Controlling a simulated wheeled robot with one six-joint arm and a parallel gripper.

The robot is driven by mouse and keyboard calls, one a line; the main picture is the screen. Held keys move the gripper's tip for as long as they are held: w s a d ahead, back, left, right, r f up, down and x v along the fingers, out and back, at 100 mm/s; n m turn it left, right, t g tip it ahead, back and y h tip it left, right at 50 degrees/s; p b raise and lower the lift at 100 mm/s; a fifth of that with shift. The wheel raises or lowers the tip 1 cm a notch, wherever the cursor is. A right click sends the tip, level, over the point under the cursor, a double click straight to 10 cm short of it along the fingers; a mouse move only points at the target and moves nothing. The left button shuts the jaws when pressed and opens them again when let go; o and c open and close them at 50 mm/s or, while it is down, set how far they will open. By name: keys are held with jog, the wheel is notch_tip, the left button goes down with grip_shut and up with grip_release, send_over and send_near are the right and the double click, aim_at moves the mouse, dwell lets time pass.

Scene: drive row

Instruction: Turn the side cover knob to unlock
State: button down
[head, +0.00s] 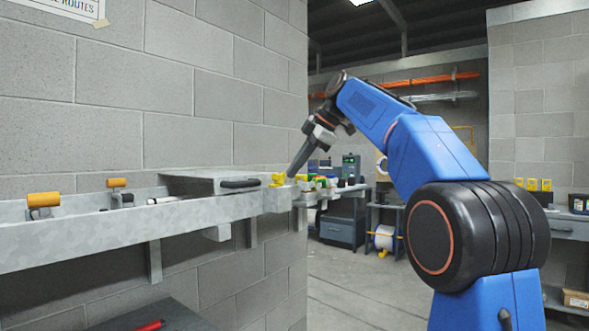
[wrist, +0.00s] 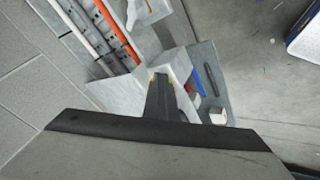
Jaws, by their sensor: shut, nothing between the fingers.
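I cannot tell for sure whether this yellow part is the side cover knob. My gripper (head: 292,175) points down and left, its tip close to the right of the yellow part; I cannot tell if they touch. It is shut and empty. In the wrist view my dark fingers (wrist: 160,95) reach toward the ledge end, with a trace of yellow at their tips. The fingers hide what lies behind them.
Orange rollers (head: 44,201) stand on the ledge at left. A block wall (head: 110,110) rises behind it. A workbench (head: 342,228) with mixed items stands beyond my gripper. The floor (head: 350,285) right of the ledge is open.

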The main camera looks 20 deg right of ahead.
jog(key=shift+w+d, duration=0.15)
jog(key=shift+w, duration=0.3)
dwell(0.5)
